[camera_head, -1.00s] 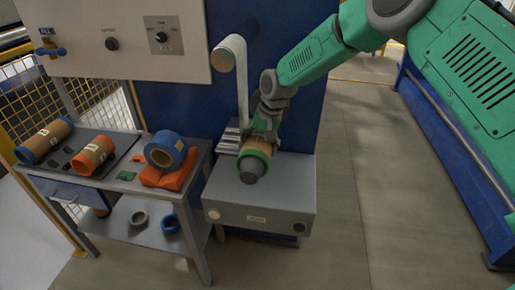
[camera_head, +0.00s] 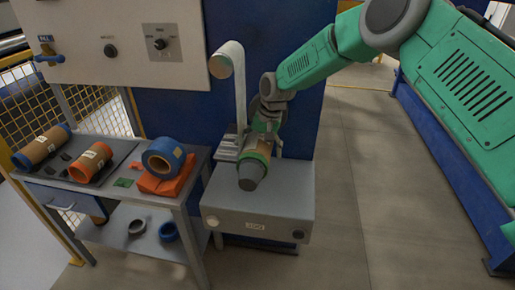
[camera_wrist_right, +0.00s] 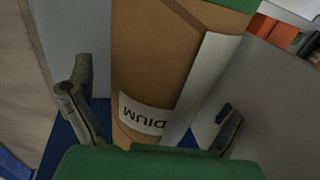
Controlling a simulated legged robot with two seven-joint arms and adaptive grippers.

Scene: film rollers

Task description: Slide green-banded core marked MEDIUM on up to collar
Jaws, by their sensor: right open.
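The green-banded core (camera_head: 264,148) is a brown tube around the grey shaft (camera_head: 252,172) above the grey box. Its green band (camera_head: 256,156) is at the end toward me, with the shaft's tip sticking out. In the right wrist view the brown core (camera_wrist_right: 150,70) fills the middle, and its white label (camera_wrist_right: 146,115) reads upside down, partly "DIUM". My right gripper (camera_head: 268,128) is at the core's far part. Its fingers (camera_wrist_right: 155,108) stand open on both sides of the core, with gaps visible. The collar cannot be made out. My left gripper is not in view.
A white web (camera_head: 238,95) hangs behind the core.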

